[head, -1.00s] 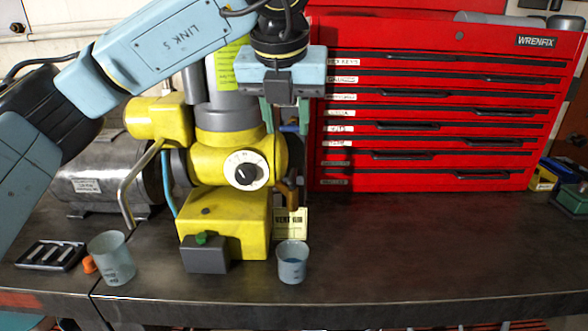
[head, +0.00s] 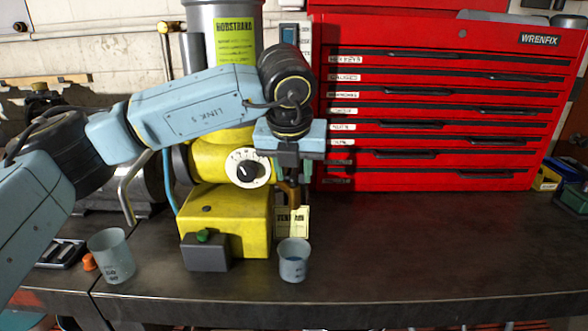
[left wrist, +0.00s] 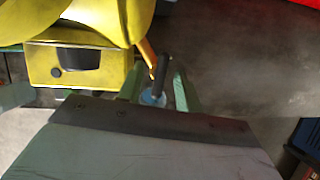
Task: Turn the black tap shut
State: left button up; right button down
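The black tap (left wrist: 161,75) shows in the left wrist view as a dark lever beside an orange-brown pipe. In the head view my gripper mostly covers the lever, and the brownish pipe (head: 291,194) shows below it at the right side of the yellow machine (head: 235,215). My left gripper (head: 292,176) points down over the tap. In the left wrist view its green fingers (left wrist: 156,88) are apart, with the lever between them. I cannot tell whether either finger touches it. My right gripper is in neither view.
A blue-grey beaker (head: 293,262) stands below the tap, in front of a pale yellow tag (head: 291,221). Another beaker (head: 111,257) and an orange cap (head: 89,262) are at left. A red tool chest (head: 420,120) stands behind; the bench (head: 430,250) before it is clear.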

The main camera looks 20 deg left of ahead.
pick_arm(q)
grip_shut()
